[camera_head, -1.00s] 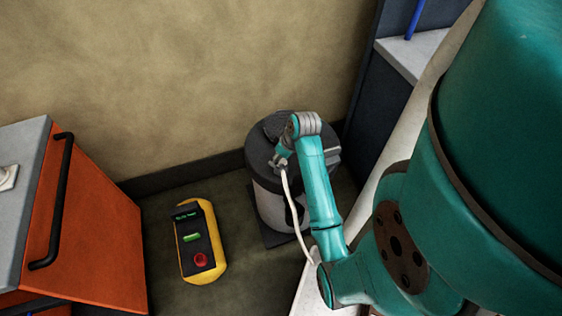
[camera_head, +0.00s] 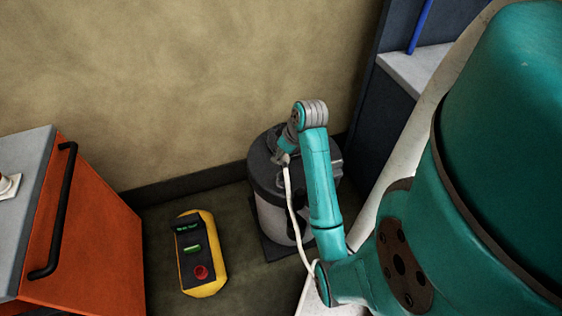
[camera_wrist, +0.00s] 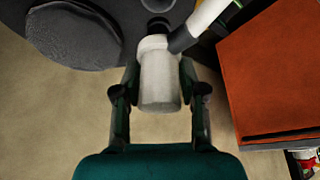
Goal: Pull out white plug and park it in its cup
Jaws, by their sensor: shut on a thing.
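My gripper (camera_wrist: 159,70) is shut on the white plug (camera_wrist: 160,80) in the wrist view, one finger on each side. The plug is a pale cylinder with a dark end pointing to the top of the picture, at a dark round fitting (camera_wrist: 157,5). I cannot tell whether they touch, nor whether the fitting is a socket or the cup. In the head view my gripper (camera_head: 283,158) is over the dark top of a grey-white canister (camera_head: 270,217). A white cable (camera_head: 298,220) hangs from it; the plug is hardly visible there.
A raised dark round pad (camera_wrist: 75,35) lies beside the plug. An orange cabinet (camera_head: 95,230) with a black handle stands at left. A yellow control box (camera_head: 203,255) sits on the floor between cabinet and canister. A wall is behind; a dark shelf unit (camera_head: 365,125) stands right.

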